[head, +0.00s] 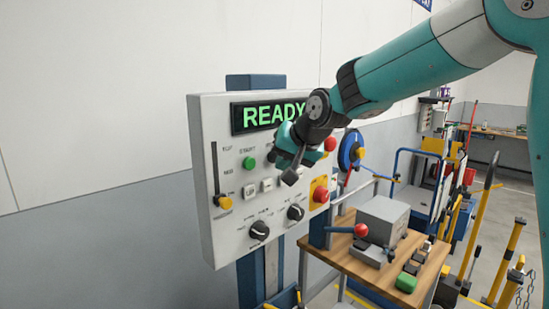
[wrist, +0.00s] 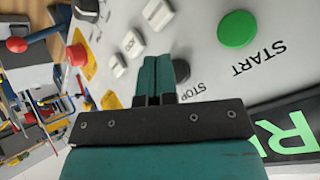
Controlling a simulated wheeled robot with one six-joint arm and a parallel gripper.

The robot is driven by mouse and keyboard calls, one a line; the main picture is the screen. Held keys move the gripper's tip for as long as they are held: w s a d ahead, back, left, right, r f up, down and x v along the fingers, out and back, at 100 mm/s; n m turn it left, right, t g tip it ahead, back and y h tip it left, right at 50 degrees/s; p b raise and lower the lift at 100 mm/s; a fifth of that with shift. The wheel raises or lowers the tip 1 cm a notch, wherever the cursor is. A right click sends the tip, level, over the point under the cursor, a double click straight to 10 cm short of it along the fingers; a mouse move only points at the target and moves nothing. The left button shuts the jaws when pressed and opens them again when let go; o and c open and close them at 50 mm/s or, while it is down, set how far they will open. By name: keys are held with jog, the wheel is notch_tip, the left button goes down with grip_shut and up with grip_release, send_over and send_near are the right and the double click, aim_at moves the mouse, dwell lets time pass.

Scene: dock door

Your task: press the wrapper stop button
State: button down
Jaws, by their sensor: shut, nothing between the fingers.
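The control panel (head: 225,231) stands upright with a lit READY display (head: 272,115). In the wrist view the panel appears upside down. There the STOP label (wrist: 197,92) sits beside a dark round button (wrist: 181,71), partly hidden behind my fingers. In the head view my gripper covers that spot. My gripper (wrist: 157,58) is shut and empty, its teal fingers together just beside the dark button in the wrist view; I cannot tell if they touch the panel. In the head view my gripper (head: 286,149) is in front of the panel, right of the green START button (head: 249,162).
White push buttons, including UP (head: 249,191), and two black knobs (head: 259,231) lie below. A red mushroom button on a yellow plate (head: 319,205) is at the panel's right. A yellow slider (head: 225,202) is at left. A wooden bench (head: 345,262) stands to the right.

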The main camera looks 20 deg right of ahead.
jog(key=shift+w+a, duration=0.25)
jog(key=shift+w, duration=0.25)
dwell(0.8)
jog(key=shift+s+d, duration=0.1)
jog(key=shift+s, duration=0.05)
jog(key=shift+s+d, duration=0.3)
jog(key=shift+s, duration=0.4)
jog(key=shift+s+d+b, duration=0.3)
jog(key=shift+s+b, duration=0.05)
jog(key=shift+s, duration=0.4)
jog(key=shift+s+d+b, duration=0.3)
jog(key=shift+s+d, duration=0.05)
jog(key=shift+s, duration=0.45)
jog(key=shift+s+d+b, duration=0.3)
jog(key=shift+s+b, duration=0.05)
jog(key=shift+s, duration=0.4)
jog(key=s+a+f+n+g, duration=0.2)
jog(key=s+a+f+n, duration=0.1)
jog(key=s, duration=0.6)
jog(key=s+a+f+n+g+y+b, duration=0.1)
jog(key=s+a+f+n+g, duration=0.2)
jog(key=s, duration=0.6)
jog(key=s+a+f+n+g, duration=0.3)
jog(key=s+a+f+n, duration=0.2)
jog(key=s, duration=0.5)
jog(key=shift+a+f+y+b, duration=0.15)
jog(key=shift+a+y+b, duration=0.15)
jog(key=shift+y+b, duration=0.1)
